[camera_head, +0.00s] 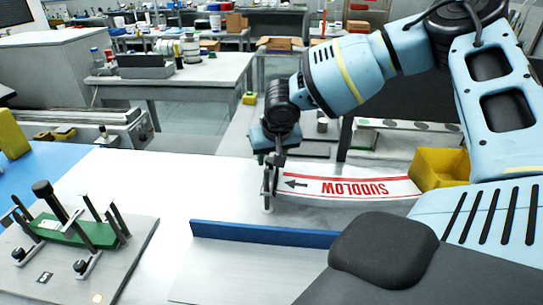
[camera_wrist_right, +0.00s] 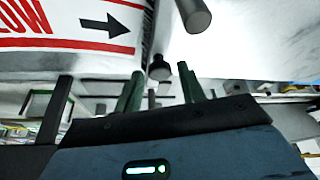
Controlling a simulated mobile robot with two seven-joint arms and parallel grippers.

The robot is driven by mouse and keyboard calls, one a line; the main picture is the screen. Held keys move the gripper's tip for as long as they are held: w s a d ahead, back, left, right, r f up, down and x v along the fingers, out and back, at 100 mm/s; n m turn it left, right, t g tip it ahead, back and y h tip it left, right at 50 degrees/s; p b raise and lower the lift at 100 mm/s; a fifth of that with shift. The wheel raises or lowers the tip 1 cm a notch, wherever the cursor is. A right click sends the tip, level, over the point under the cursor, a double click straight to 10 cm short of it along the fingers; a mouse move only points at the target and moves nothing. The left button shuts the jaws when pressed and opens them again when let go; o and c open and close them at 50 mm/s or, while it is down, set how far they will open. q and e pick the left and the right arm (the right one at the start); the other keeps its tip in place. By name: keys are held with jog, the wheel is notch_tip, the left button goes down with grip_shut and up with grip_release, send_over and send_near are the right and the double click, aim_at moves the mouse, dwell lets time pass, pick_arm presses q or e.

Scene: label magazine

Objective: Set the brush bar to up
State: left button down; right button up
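The label magazine holds a white label strip (camera_head: 350,187) with red upside-down lettering and a black arrow; the strip also shows in the right wrist view (camera_wrist_right: 70,25). My right gripper (camera_head: 274,164) points down at the strip's left end, beside a thin upright post (camera_head: 267,190). In the right wrist view its two fingers (camera_wrist_right: 160,88) stand apart with a gap between them. A dark knob (camera_wrist_right: 160,68) and a grey rod end (camera_wrist_right: 194,15) lie just beyond the fingertips. I cannot tell for sure which part is the brush bar, or its setting. My left gripper is out of view.
A yellow bin (camera_head: 440,168) stands at the strip's right end. A blue-edged bar (camera_head: 263,234) crosses the front of the pale table. A fixture plate (camera_head: 105,270) with a green part (camera_head: 85,232) and black clamps is at the left. The middle table is clear.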

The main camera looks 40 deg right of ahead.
grip_shut()
jog(key=shift+w+r, duration=0.1)
jog(key=shift+r, duration=1.65)
jog(key=shift+o, duration=1)
grip_release()
jog(key=shift+r, duration=0.1)
jog(key=shift+o, duration=0.2)
jog(key=v, duration=0.7)
jog(key=shift+s+r+p, duration=0.25)
jog(key=shift+s+p, duration=0.05)
